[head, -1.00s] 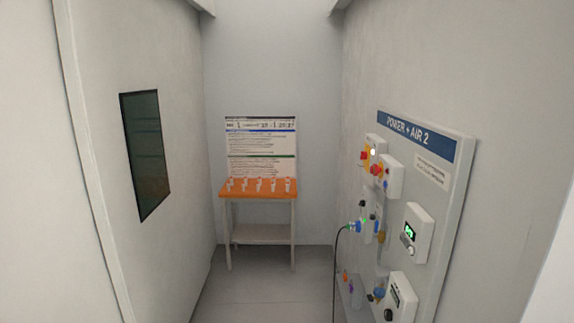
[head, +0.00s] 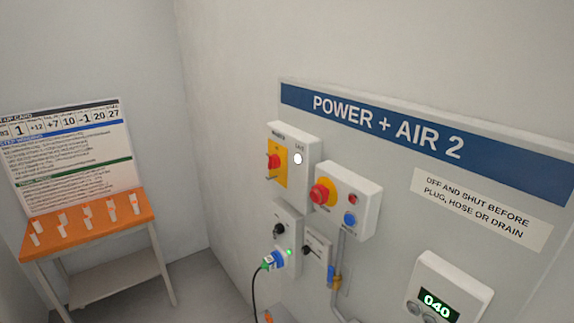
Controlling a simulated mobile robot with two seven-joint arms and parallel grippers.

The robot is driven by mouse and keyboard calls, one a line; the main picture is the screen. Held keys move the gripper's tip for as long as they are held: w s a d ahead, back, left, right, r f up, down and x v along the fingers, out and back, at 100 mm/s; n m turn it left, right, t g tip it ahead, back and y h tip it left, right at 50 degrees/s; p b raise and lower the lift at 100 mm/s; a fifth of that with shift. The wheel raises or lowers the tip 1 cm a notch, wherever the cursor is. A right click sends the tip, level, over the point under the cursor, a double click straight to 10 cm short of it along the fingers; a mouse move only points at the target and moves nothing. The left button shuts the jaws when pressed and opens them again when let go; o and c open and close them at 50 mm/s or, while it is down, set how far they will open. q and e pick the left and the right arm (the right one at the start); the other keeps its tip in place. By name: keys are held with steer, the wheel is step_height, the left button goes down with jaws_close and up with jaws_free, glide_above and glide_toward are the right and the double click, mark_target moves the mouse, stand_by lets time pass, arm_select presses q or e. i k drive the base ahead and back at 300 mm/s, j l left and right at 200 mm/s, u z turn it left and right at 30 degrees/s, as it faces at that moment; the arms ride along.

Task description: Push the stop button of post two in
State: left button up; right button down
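The panel (head: 390,185) headed "POWER + AIR 2" is on the right wall in the head view. A red mushroom stop button (head: 320,194) on a yellow disc sits on a white box (head: 362,186) near the panel's upper left. A small red lamp or button (head: 353,199) and a blue button (head: 350,219) are on the same box. I cannot tell from this view whether the stop button is pressed in. Neither of my grippers is in view.
A white box with a red rotary switch (head: 273,162) on yellow and a white lamp (head: 298,158) is left of the stop box. Below are a blue plug (head: 272,260) with a black cable and a "040" display (head: 436,305). An orange-topped table (head: 95,235) stands left.

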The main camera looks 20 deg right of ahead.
mark_target(316, 196)
steer(key=i+j+z, duration=0.8)
steer(key=j+z, duration=0.2)
steer(key=i+j+z, duration=0.15)
steer(key=j+z, duration=0.15)
steer(key=j, duration=0.2)
